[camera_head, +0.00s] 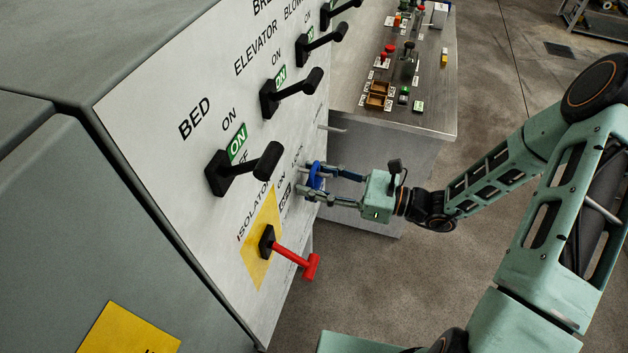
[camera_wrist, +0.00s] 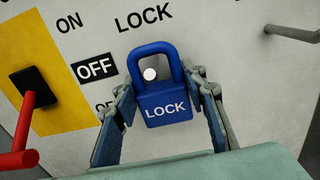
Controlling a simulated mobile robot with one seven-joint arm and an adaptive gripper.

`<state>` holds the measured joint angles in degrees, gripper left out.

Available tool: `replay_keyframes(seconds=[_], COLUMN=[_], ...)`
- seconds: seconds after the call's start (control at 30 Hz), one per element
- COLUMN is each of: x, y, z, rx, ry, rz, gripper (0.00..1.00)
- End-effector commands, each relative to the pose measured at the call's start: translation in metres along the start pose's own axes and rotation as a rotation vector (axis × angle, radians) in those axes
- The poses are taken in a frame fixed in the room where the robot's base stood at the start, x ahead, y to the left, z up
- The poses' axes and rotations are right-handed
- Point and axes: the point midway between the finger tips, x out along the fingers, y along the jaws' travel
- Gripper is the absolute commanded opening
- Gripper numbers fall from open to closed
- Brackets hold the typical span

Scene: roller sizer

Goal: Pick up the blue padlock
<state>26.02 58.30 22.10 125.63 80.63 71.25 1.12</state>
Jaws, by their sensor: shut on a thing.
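The blue padlock (camera_wrist: 163,104) is upright in the wrist view, with "LOCK" in white on its body and its shackle at the top. A pale round peg end (camera_wrist: 150,74) shows inside the shackle loop. My gripper (camera_wrist: 163,112) has a finger on each side of the padlock's body and is shut on it. In the head view the padlock (camera_head: 315,175) is a small blue shape between the fingertips of my gripper (camera_head: 313,182), close against the white panel. I cannot tell whether the shackle rests on the peg.
The red isolator lever (camera_head: 300,262) on its yellow plate (camera_head: 258,215) juts out left of my gripper. Black levers (camera_head: 240,170) stick out of the white panel (camera_head: 160,100) above. A metal rod (camera_wrist: 292,33) juts out at right. A control desk (camera_head: 440,110) stands behind. Open floor (camera_head: 350,290) lies below.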

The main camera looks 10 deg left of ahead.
Motion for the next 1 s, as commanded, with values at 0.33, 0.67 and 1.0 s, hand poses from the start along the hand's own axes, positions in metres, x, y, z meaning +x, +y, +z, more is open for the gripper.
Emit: replay_keyframes(seconds=[0.33, 0.67, 1.0], x=[-0.048, -0.132, -0.177], y=[-0.002, -0.001, 0.0], z=[0.008, 0.008, 0.009], rx=[-0.002, -0.001, 0.0], ry=[0.001, 0.002, -0.001], rz=[-0.006, -0.005, -0.001], gripper=[0.14, 0.14, 0.14])
